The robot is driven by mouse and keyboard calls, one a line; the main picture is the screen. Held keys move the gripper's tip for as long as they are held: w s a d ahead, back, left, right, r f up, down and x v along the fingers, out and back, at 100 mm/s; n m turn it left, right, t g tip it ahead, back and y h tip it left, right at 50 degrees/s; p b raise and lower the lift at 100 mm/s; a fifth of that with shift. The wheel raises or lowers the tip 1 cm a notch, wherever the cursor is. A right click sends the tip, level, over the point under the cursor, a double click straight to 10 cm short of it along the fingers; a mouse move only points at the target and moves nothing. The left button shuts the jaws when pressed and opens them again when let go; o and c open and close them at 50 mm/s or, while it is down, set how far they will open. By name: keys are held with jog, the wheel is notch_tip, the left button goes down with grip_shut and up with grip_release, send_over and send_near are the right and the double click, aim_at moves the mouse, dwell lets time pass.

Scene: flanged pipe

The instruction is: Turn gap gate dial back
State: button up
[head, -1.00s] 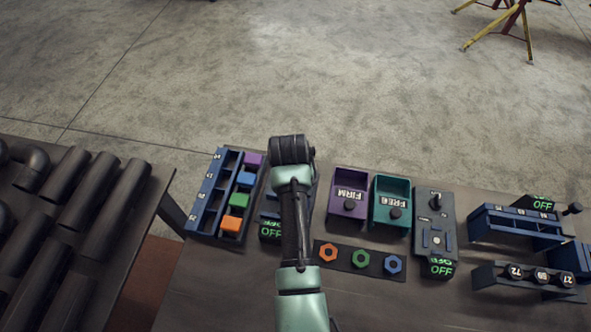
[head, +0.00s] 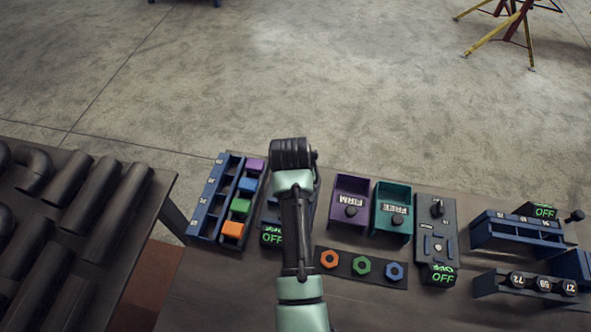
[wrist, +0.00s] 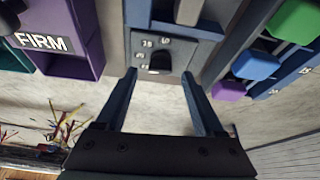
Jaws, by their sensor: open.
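The dial (wrist: 160,61) is a dark knob on a grey-blue plate with small number marks, seen at the top middle of the wrist view. My gripper (wrist: 159,76) is open, with its two dark blue fingers apart. In the wrist view the fingertips lie to either side of the dial's lower edge; I cannot tell whether they touch it. The dial's exact setting is hard to read. In the head view my arm covers most of the dial's unit, and a green OFF display (head: 272,236) shows at its near left. The fingers are hidden there.
A blue rack (head: 205,208) with coloured blocks stands just left of the unit. Purple FIRM (head: 350,184) and teal FREE (head: 393,190) bins stand to the right. A strip with coloured nuts (head: 361,265) lies in front. More panels and gauges fill the right side.

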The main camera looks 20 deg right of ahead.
jog(key=v, duration=1.1)
jog(key=shift+r, duration=0.25)
